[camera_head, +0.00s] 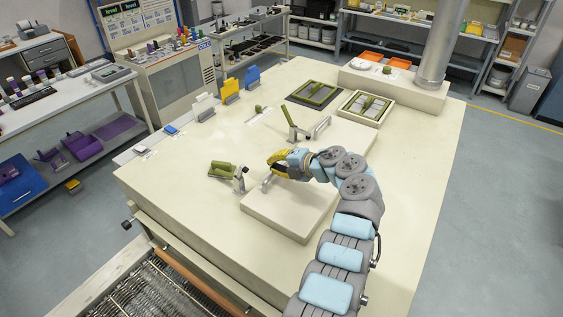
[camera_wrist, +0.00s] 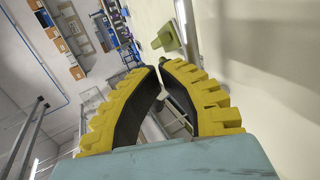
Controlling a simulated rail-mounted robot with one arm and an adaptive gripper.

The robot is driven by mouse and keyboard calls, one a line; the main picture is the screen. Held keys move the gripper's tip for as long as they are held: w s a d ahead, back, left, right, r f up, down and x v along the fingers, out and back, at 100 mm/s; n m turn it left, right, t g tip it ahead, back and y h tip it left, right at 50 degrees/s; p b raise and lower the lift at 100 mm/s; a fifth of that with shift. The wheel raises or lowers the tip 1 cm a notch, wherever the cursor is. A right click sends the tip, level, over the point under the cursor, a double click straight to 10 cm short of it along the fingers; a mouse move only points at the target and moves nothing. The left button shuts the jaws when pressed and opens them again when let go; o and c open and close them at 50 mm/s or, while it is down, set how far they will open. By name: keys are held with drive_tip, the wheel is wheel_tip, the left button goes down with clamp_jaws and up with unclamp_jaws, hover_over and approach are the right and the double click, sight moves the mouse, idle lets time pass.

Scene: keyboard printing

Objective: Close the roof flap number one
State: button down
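A pale raised panel (camera_head: 290,215) lies on the large cream machine top, with a silver handle (camera_head: 266,183) at its near left edge and another silver handle (camera_head: 321,126) farther back. I cannot read which part is roof flap number one. My yellow gripper (camera_head: 272,160) is just above the near handle. In the wrist view my two ribbed yellow fingers (camera_wrist: 159,66) bow outward and their tips almost meet, with nothing clearly held between them. A green-topped lever clamp (camera_head: 222,170) stands left of the gripper; a green piece also shows beyond the fingertips (camera_wrist: 167,39).
A second green lever (camera_head: 292,125) stands behind the panel. Green-framed trays (camera_head: 313,94) and a grey vertical pipe (camera_head: 441,45) are at the back. Yellow and blue upright plates (camera_head: 252,77) line the left edge. The right side of the cream top (camera_head: 415,180) is clear.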

drive_tip(key=shift+w+a+f+b, duration=0.1)
drive_tip(key=shift+a+f+b, duration=0.05)
drive_tip(key=shift+f, duration=0.4)
drive_tip(key=shift+w+a+f+b, duration=0.1)
drive_tip(key=shift+f+b, duration=0.05)
drive_tip(key=shift+f, duration=0.35)
